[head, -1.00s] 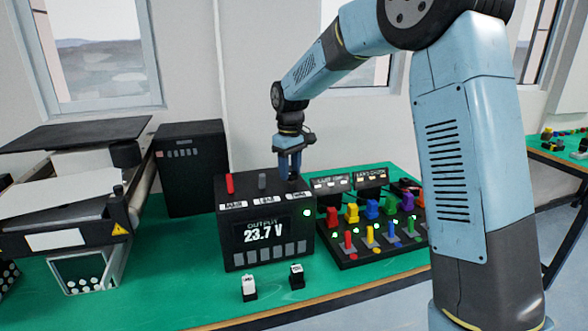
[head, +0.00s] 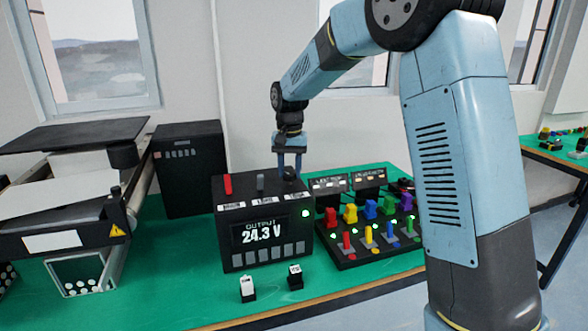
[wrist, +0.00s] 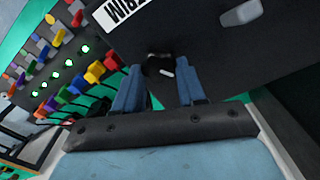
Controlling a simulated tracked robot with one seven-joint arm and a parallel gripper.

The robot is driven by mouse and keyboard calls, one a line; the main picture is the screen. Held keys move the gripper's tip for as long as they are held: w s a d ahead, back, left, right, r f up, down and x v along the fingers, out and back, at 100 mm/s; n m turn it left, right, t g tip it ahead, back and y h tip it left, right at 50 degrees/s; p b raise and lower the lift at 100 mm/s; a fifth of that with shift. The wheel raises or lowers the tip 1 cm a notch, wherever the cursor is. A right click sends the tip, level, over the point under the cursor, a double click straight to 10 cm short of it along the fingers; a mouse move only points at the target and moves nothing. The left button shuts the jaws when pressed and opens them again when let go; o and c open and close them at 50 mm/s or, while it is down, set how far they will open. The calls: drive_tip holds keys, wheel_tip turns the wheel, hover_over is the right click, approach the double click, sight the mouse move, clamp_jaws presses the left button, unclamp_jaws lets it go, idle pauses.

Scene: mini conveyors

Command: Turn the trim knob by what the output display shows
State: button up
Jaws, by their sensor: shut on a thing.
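The black output box (head: 224,248) stands on the green table, and its display (head: 261,234) reads 24.3 V. The dark trim knob (head: 289,173) is at the right end of its top face. My gripper (head: 290,167) points down over that end and is shut on the knob, one finger on each side. In the wrist view, the knob (wrist: 156,66) with its pale mark shows between the blue fingers of my gripper (wrist: 158,84). The exact finger contact is partly hidden.
A red lever (head: 228,184) and a grey one (head: 261,181) stand on the box left of the knob. A panel of coloured switches (head: 345,258) is to the right. Two small switches (head: 247,289) (head: 295,276) stand in front.

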sight(290, 173)
drive_tip(key=shift+d+f+m, duration=0.1)
drive_tip(key=shift+d+m, duration=0.05)
drive_tip(key=shift+m, duration=0.55)
drive_tip(key=shift+s, duration=0.15)
drive_tip(key=o, duration=1.1)
drive_tip(key=shift+c, duration=0.2)
drive_tip(key=shift+a, duration=0.2)
wheel_tip(290, 173, up, 14)
drive_tip(key=shift+f, duration=0.15)
